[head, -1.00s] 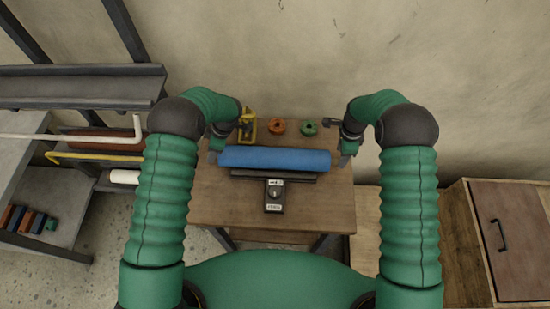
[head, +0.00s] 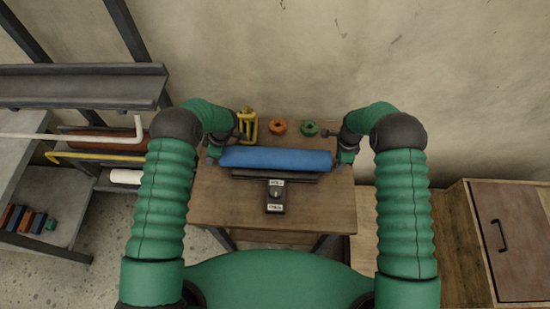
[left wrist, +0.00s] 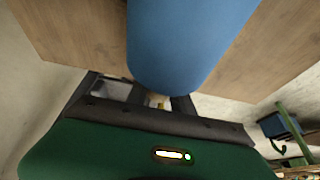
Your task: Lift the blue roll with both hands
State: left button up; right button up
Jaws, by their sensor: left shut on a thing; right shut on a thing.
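The blue roll (head: 276,159) lies level across the wooden table in the head view, above a dark flat device. My left gripper (head: 216,155) is at the roll's left end and shut on it. My right gripper (head: 338,159) is at the right end and shut on it. In the left wrist view the roll (left wrist: 185,40) runs up from between the fingers of my left gripper (left wrist: 155,93), with the wooden surface behind it. The contact at the right end is small in the head view. I cannot tell whether the roll is clear of its support.
The dark device (head: 275,195) with a labelled block stands on the table (head: 225,205). A yellow clamp-like object (head: 248,122), an orange ring (head: 278,127) and a green ring (head: 309,128) lie behind the roll. A shelf rack (head: 80,85) stands left, a wooden cabinet (head: 510,230) right.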

pick_arm(q)
grip_shut()
pick_arm(e)
jog(key=shift+a, duration=0.1)
grip_shut()
pick_arm(q)
jog(key=shift+r, duration=0.1)
jog(key=shift+w+r, duration=0.1)
jog(key=shift+w, duration=0.05)
pick_arm(e)
jog(key=shift+w+r, duration=0.1)
jog(key=shift+w, duration=0.05)
